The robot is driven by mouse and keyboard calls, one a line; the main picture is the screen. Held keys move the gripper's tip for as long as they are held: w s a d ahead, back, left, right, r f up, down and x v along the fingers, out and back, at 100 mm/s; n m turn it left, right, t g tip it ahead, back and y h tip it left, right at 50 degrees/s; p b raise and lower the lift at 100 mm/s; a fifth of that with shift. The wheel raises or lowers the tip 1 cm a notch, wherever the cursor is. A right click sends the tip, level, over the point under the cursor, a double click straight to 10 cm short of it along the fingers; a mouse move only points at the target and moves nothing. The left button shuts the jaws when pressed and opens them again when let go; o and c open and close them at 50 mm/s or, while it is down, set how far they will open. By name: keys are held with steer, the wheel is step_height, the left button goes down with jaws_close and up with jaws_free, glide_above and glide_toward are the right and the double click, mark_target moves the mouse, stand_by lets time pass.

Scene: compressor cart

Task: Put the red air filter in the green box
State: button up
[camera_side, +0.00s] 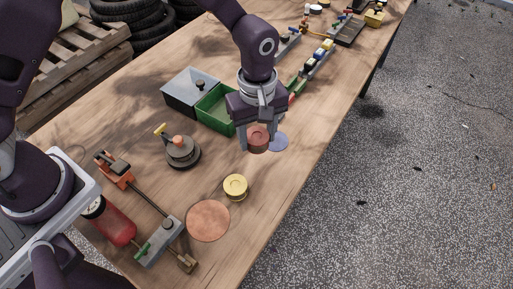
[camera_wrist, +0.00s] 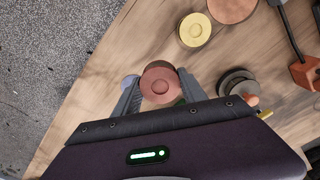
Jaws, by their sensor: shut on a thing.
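The red air filter (camera_side: 258,140) is a dull red disc held between the fingers of my gripper (camera_side: 259,144). In the wrist view the filter (camera_wrist: 160,85) sits between the two grey fingertips of my gripper (camera_wrist: 158,88). My gripper is shut on it, above the table. The green box (camera_side: 215,111) is an open-topped box just behind and left of my gripper in the side view. My gripper hides its right part. The box is not clearly visible in the wrist view.
A blue disc (camera_side: 278,142) lies by the filter. A yellow disc (camera_side: 235,186), a copper round (camera_side: 208,221) and a dark round stand (camera_side: 183,152) sit nearer. A valve row (camera_side: 317,62) runs behind.

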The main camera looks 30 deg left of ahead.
steer(key=w+a+r, duration=0.2)
steer(key=w+a, duration=0.2)
steer(key=a, duration=0.1)
glide_above(226, 116)
step_height(226, 116, down, 10)
steer(key=o, duration=1.3)
steer(key=shift+f, duration=0.1)
steer(key=shift+o, duration=0.2)
step_height(226, 116, up, 12)
steer(key=shift+r, duration=0.2)
